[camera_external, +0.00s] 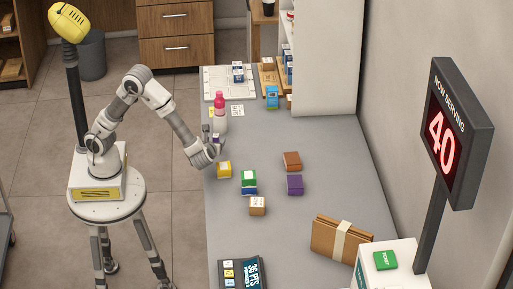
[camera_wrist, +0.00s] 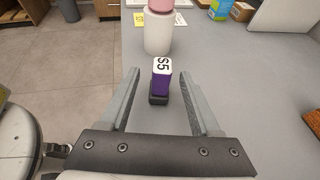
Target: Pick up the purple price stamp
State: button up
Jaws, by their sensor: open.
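The purple price stamp (camera_wrist: 161,85) stands upright in the wrist view, with a white top marked "$5" and a black base. In the external view it is a small purple shape (camera_external: 216,138) at the counter's left edge, partly hidden by my gripper. My gripper (camera_wrist: 160,72) is open. Its fingers appear on either side of the stamp in the wrist view, with a gap on each side and nothing held. In the external view my gripper (camera_external: 213,150) is low, just in front of the stamp.
A white bottle with a pink cap (camera_external: 220,112) stands close behind the stamp.

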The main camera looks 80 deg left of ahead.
aim_at(217, 138)
jog(key=shift+f+b+x, duration=0.1)
jog(key=shift+b+x, duration=0.5)
jog(key=shift+x, duration=0.8)
jog(key=shift+f+b+x, duration=0.15)
jog(key=shift+b+x, duration=0.45)
jog(key=shift+x, duration=0.8)
jog(key=shift+d, duration=0.15)
grip_shut()
